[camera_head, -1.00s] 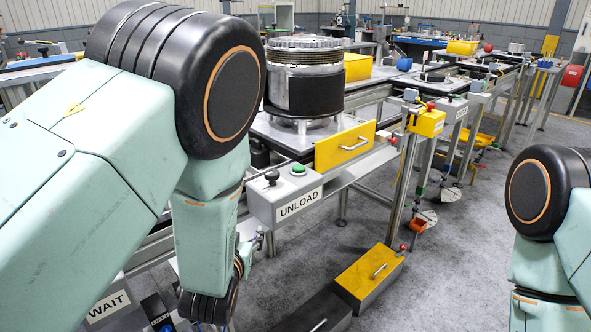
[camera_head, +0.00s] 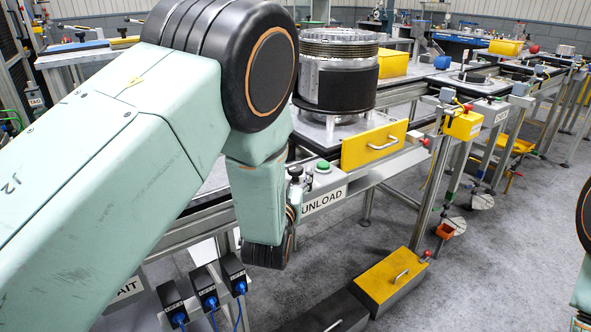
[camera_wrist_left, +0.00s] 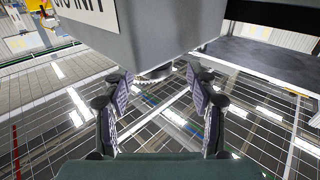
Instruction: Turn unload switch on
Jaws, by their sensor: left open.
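The UNLOAD box, with its white label (camera_head: 323,200), is partly hidden behind my left wrist. On its top are a green button (camera_head: 322,166) and, to its left, a small black-topped switch (camera_head: 295,172). My left gripper (camera_head: 294,187) shows only in part, close to the switch and the box's left end. In the left wrist view my left gripper (camera_wrist_left: 158,103) is open, with nothing between its fingers. A grey box (camera_wrist_left: 150,30) with dark lettering hangs just beyond the fingertips, with a round part under its edge. Contact cannot be told. My right gripper is out of view.
A yellow-fronted drawer (camera_head: 374,146) and a black and silver clutch (camera_head: 336,78) stand behind the box. A yellow-topped case (camera_head: 391,278) lies on the floor. Several small black boxes with blue plugs (camera_head: 206,298) are below my left arm.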

